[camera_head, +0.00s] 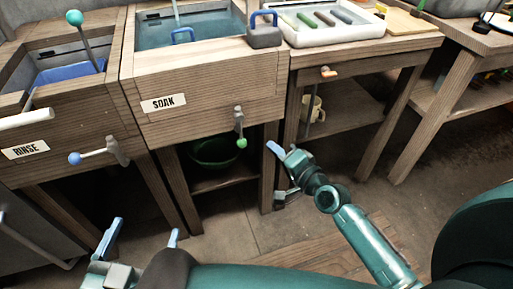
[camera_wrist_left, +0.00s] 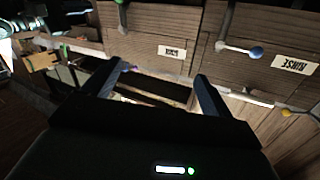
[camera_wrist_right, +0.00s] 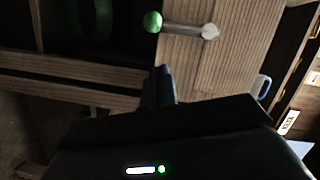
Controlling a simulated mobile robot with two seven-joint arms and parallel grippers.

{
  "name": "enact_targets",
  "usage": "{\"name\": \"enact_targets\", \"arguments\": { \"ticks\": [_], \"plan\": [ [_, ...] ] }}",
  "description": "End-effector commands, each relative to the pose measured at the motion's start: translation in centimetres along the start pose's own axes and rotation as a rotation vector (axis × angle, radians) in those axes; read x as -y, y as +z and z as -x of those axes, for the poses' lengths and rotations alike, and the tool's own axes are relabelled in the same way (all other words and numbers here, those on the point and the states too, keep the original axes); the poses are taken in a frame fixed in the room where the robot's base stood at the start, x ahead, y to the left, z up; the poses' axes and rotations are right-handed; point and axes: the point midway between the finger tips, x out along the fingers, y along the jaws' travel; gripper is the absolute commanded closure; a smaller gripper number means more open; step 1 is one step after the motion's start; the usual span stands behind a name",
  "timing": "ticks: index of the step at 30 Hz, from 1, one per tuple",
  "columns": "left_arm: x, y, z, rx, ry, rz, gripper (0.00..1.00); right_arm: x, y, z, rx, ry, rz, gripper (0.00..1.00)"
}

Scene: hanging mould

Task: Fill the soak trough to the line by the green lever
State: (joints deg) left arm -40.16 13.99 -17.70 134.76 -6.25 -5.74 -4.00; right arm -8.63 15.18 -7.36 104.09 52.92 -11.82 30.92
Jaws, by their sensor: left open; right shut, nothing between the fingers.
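The soak trough (camera_head: 205,105) is a wooden box with a SOAK label (camera_head: 163,103) on its front and water (camera_head: 185,28) inside. The green lever (camera_head: 241,130) hangs down from the trough's front, its green knob lowest; it also shows in the right wrist view (camera_wrist_right: 180,26). My right gripper (camera_head: 275,168) is shut and empty, right of the lever and apart from it; its closed fingertips (camera_wrist_right: 162,72) are below the lever in the right wrist view. My left gripper (camera_head: 145,230) is open and empty, low in front of the troughs. I cannot make out the fill line.
The rinse trough (camera_head: 60,115) with a blue-knobbed lever (camera_head: 95,155) stands left. A grey block with a blue handle (camera_head: 264,35) sits by the soak trough's right rim, beside a white tray (camera_head: 335,30). A green bowl (camera_head: 215,150) is on the shelf below.

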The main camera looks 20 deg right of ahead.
Motion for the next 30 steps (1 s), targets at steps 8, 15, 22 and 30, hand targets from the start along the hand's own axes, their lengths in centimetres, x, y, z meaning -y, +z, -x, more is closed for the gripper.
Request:
{"name": "enact_targets", "arguments": {
  "ticks": [8, 15, 22, 30],
  "plan": [
    [-0.3, 0.2, -0.1, -0.058, 0.012, -0.026, 0.15, -0.1, 1.9, -4.1, 0.000, -0.001, -0.003, 1.00],
    [-0.5, 0.0, -0.3, -0.085, 0.015, -0.035, 0.15, 0.0, 2.8, -5.0, 0.000, 0.000, 0.001, 1.00],
    [-0.6, -0.1, -0.3, -0.086, 0.015, -0.033, 0.15, 0.0, 2.9, -4.9, 0.000, 0.001, 0.002, 1.00],
    [-0.6, -0.1, -0.3, -0.103, 0.014, -0.037, 0.15, -0.3, 2.8, -5.5, 0.000, -0.007, -0.021, 1.00]
  ]
}}
